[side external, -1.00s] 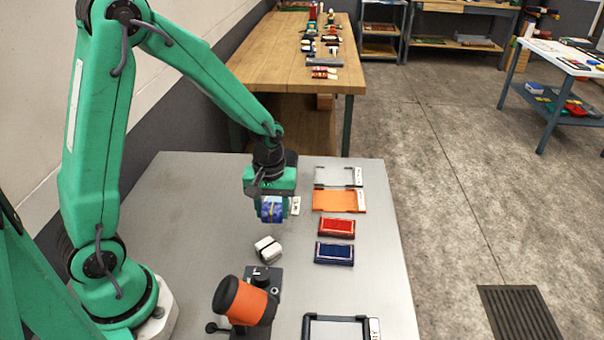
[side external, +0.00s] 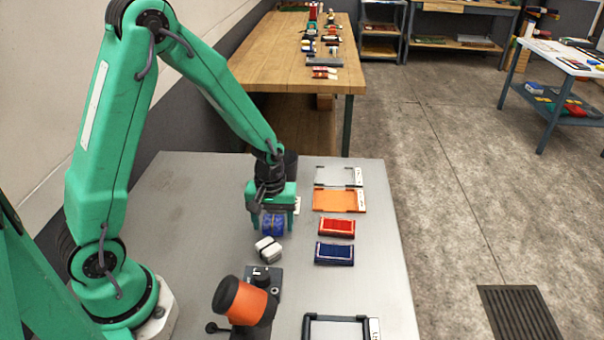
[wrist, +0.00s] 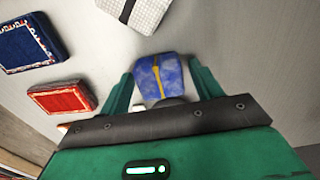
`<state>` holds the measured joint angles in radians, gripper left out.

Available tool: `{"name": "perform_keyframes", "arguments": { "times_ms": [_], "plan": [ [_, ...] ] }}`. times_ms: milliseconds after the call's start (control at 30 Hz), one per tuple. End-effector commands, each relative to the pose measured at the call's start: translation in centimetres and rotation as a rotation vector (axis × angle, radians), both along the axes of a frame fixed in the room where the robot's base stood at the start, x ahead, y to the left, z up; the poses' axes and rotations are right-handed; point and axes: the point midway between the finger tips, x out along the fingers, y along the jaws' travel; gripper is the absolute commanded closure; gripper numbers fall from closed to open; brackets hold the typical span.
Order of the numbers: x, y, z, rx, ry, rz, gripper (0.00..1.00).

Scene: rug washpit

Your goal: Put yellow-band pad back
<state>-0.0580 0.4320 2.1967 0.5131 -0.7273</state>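The blue pad with a yellow band (wrist: 158,80) is between the fingers of my gripper in the wrist view. In the side external view the blue pad (side external: 273,225) shows below my gripper (side external: 273,222), low over or on the metal table, its band hard to make out. My gripper (wrist: 162,85) is open around it, with narrow gaps beside the pad at both fingers. Whether the pad's underside touches the table I cannot tell.
A white pad with a dark band (side external: 268,249) lies just in front of my gripper. Red (side external: 337,227) and blue (side external: 334,253) pads lie to the right, below an orange tray (side external: 338,201) and a grey tray (side external: 337,176). An orange-and-black device (side external: 246,303) stands in front.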

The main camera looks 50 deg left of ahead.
Motion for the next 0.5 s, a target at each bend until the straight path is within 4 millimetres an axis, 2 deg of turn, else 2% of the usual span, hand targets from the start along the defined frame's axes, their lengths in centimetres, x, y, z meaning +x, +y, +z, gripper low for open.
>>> {"name": "perform_keyframes", "arguments": {
  "times_ms": [500],
  "plan": [
    [0.06, 0.0, 0.62, 0.0, -0.003, 0.0, 0.33]
  ]
}}
